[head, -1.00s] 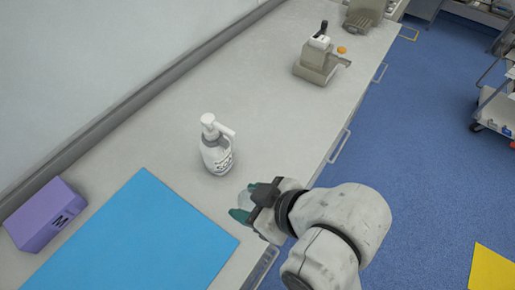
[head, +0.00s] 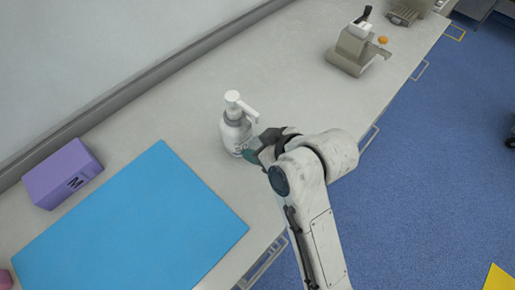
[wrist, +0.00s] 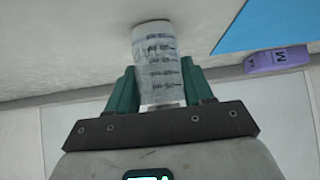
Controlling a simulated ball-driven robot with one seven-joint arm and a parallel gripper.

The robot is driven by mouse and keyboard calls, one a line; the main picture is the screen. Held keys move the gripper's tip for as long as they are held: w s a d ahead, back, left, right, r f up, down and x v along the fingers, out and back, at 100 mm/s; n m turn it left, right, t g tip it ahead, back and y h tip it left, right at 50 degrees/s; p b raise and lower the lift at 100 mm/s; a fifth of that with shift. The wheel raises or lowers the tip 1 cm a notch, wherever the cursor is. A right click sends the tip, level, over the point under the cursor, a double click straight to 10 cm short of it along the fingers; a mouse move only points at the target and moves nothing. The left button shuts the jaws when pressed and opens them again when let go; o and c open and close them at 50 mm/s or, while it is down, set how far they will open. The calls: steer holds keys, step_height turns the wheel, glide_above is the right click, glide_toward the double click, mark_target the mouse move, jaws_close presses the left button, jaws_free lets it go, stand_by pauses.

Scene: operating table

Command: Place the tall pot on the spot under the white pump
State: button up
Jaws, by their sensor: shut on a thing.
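The white pump (head: 233,130) is a bottle with a pump head, upright on the counter in the head view. Its spout points right, toward my gripper. My gripper (head: 252,148) is close to the right side of the bottle, just below the spout in the picture.
A blue mat (head: 130,225) lies to the left on the counter (head: 300,85), with a purple box (head: 62,174) marked M behind it. A beige device (head: 354,50) stands at the back right. The counter between the pump and that device is clear.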

steer(key=shift+w+a+f, duration=0.25)
steer(key=shift+w+f, duration=0.5)
steer(key=shift+f, duration=0.2)
steer(key=shift+f+p, duration=0.55)
steer(key=shift+f, duration=1.05)
steer(key=o, duration=1.1)
steer(key=shift+f, duration=0.1)
steer(key=shift+o, duration=0.2)
steer(key=v, duration=1.2)
steer(key=shift+b, duration=0.4)
steer(key=shift+w, duration=0.1)
